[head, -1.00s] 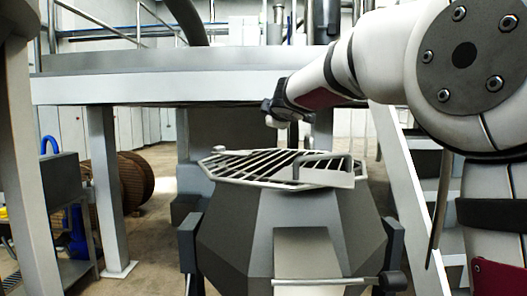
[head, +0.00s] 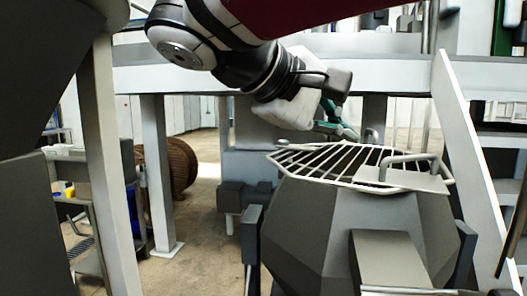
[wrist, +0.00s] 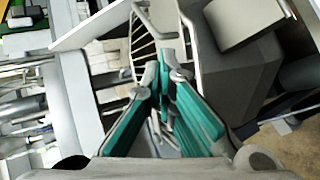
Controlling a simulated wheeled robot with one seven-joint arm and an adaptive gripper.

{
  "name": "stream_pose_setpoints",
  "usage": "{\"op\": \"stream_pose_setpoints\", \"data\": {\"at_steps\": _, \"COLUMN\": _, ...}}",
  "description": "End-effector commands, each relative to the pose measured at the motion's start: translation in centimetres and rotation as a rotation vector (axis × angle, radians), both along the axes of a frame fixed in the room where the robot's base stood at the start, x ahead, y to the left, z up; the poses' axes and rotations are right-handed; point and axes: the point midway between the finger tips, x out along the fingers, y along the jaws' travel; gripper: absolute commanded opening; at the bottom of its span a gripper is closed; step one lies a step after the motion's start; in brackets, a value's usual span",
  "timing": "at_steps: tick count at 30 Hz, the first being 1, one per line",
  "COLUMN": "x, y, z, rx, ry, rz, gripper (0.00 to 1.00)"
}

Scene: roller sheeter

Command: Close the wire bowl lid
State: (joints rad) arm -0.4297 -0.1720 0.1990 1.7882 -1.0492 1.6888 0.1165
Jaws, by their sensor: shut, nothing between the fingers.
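The wire bowl lid (head: 325,160) is a pale grid of bars, with a solid plate (head: 428,180) and a bent handle (head: 408,160) on its right side. It lies roughly level across the top of the grey faceted bowl (head: 310,225); whether it is fully seated I cannot tell. My gripper (head: 350,134), with teal finger pads, is just above and behind the far edge of the lid, fingers together and empty. In the wrist view, the fingertips (wrist: 165,65) meet in front of part of the wire lid (wrist: 145,45). Contact with the lid is unclear.
A white platform beam (head: 180,80) runs behind the bowl, with a post (head: 158,170) at left. A sloping white stair rail (head: 475,165) stands close on the right. A cable drum (head: 180,165) is behind left. Floor is open left of the bowl.

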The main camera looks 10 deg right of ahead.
Motion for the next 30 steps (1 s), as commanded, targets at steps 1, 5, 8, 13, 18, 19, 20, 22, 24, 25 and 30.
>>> {"op": "stream_pose_setpoints", "data": {"at_steps": 1, "x": 0.2, "y": -0.4, "z": -0.2, "rx": 0.0, "ry": 0.0, "rz": -0.003, "gripper": 0.0}}
{"op": "stream_pose_setpoints", "data": {"at_steps": 5, "x": 0.9, "y": -2.0, "z": -1.1, "rx": -0.001, "ry": 0.001, "rz": -0.003, "gripper": 0.0}}
{"op": "stream_pose_setpoints", "data": {"at_steps": 8, "x": 1.7, "y": -3.5, "z": -2.0, "rx": -0.002, "ry": 0.001, "rz": -0.004, "gripper": 0.0}}
{"op": "stream_pose_setpoints", "data": {"at_steps": 13, "x": 3.1, "y": -6.2, "z": -3.6, "rx": -0.001, "ry": 0.002, "rz": -0.004, "gripper": 0.0}}
{"op": "stream_pose_setpoints", "data": {"at_steps": 18, "x": 4.3, "y": -8.6, "z": -5.0, "rx": 0.0, "ry": 0.001, "rz": -0.002, "gripper": 0.0}}
{"op": "stream_pose_setpoints", "data": {"at_steps": 19, "x": 4.5, "y": -8.9, "z": -5.1, "rx": 0.0, "ry": 0.001, "rz": -0.002, "gripper": 0.0}}
{"op": "stream_pose_setpoints", "data": {"at_steps": 20, "x": 4.6, "y": -9.2, "z": -5.3, "rx": -0.001, "ry": 0.001, "rz": 0.0, "gripper": 0.0}}
{"op": "stream_pose_setpoints", "data": {"at_steps": 22, "x": 5.0, "y": -9.8, "z": -5.7, "rx": -0.001, "ry": 0.001, "rz": 0.0, "gripper": 0.0}}
{"op": "stream_pose_setpoints", "data": {"at_steps": 24, "x": 5.2, "y": -10.3, "z": -6.0, "rx": 0.0, "ry": 0.001, "rz": 0.0, "gripper": 0.0}}
{"op": "stream_pose_setpoints", "data": {"at_steps": 25, "x": 5.3, "y": -10.4, "z": -6.1, "rx": -0.001, "ry": 0.001, "rz": 0.0, "gripper": 0.0}}
{"op": "stream_pose_setpoints", "data": {"at_steps": 30, "x": 5.5, "y": -10.8, "z": -6.3, "rx": 0.0, "ry": 0.0, "rz": 0.001, "gripper": 0.0}}
